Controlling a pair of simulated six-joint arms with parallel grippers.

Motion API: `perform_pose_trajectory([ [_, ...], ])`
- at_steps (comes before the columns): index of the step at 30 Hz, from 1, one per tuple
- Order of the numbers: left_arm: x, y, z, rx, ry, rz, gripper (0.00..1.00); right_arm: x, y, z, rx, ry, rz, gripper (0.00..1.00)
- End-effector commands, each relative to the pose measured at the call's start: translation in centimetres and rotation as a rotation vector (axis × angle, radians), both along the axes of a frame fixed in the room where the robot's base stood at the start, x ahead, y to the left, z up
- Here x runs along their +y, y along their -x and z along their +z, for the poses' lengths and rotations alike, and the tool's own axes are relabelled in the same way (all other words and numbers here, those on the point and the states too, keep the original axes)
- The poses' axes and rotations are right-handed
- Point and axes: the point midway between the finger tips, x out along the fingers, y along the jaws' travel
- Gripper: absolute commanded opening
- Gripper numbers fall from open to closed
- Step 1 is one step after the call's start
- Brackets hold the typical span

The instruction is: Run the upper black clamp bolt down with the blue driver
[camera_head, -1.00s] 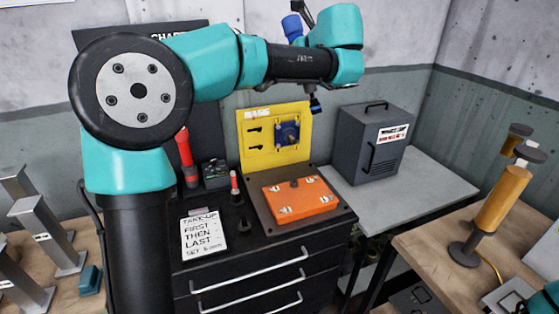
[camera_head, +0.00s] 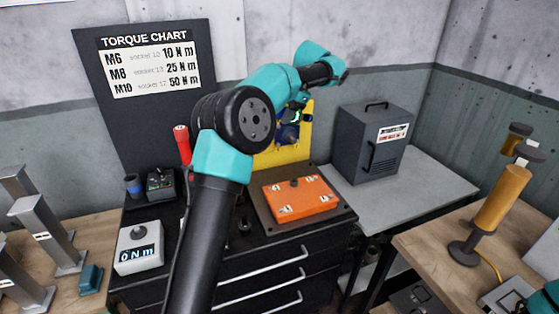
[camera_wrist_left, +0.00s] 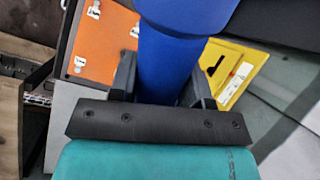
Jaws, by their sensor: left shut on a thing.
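The blue driver (camera_wrist_left: 178,55) fills the top middle of the left wrist view, upright between the two black fingers of my left gripper (camera_wrist_left: 165,82), which is shut on it. In the head view my left gripper (camera_head: 298,108) is small and partly hidden by its own arm, in front of the yellow panel (camera_head: 270,158). The blue clamp (camera_head: 287,136) on that panel is partly covered. I cannot make out the upper black clamp bolt, or whether the driver's tip touches it. My right gripper is not in view.
An orange plate (camera_head: 300,199) lies on the black cabinet, below the panel. A grey box (camera_head: 368,145) stands to the right. A white readout (camera_head: 139,248) showing 0 N m and a red-handled tool (camera_head: 183,143) are left. The grey table's front is clear.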

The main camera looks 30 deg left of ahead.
Motion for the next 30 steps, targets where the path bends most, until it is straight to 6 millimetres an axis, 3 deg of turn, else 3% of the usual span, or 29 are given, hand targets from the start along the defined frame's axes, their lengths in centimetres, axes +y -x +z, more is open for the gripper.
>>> perform_pose_trajectory([
  [21, -0.5, 3.1, -11.1, -0.345, -0.056, 0.864, 0.09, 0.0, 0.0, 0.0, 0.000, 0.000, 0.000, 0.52],
  [30, -1.4, 4.2, -13.9, -0.425, -0.121, 1.098, 0.09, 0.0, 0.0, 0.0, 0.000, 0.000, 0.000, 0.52],
])
